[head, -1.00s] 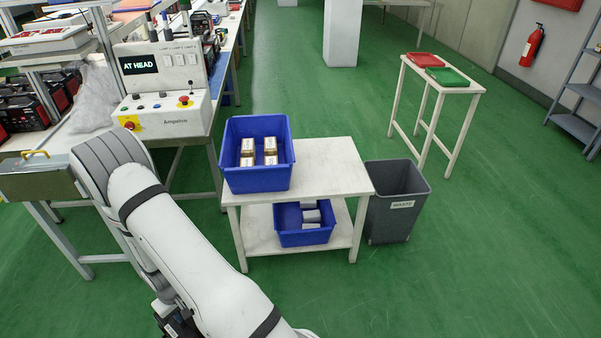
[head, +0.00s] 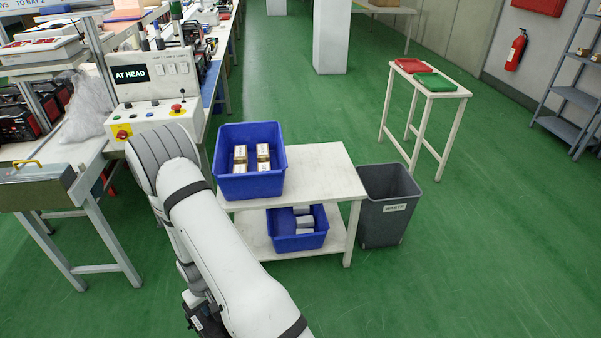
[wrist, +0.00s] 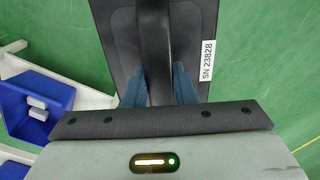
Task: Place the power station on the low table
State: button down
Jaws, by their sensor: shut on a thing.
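The power station (wrist: 205,25) shows in the wrist view as a dark case with a black carry handle (wrist: 154,50) and a white label reading SN 23828. My gripper (wrist: 158,88) is shut on the handle, with a blue-grey finger on each side of it. The green floor shows around the case. A white two-level table (head: 325,175) stands in front of my arm. A smaller white table (head: 455,92) stands at the right; I cannot tell which is the low table.
A blue bin (head: 250,188) with small boxes fills the upper table's left side; another blue bin (head: 284,243) sits on its lower shelf. A grey waste bin (head: 385,225) stands beside it. Red (head: 413,66) and green (head: 433,83) trays lie on the smaller table.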

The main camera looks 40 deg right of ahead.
aim_at(321, 168)
jog(key=u, duration=1.75)
jog(key=i, duration=0.1)
jog(key=z, duration=2.6)
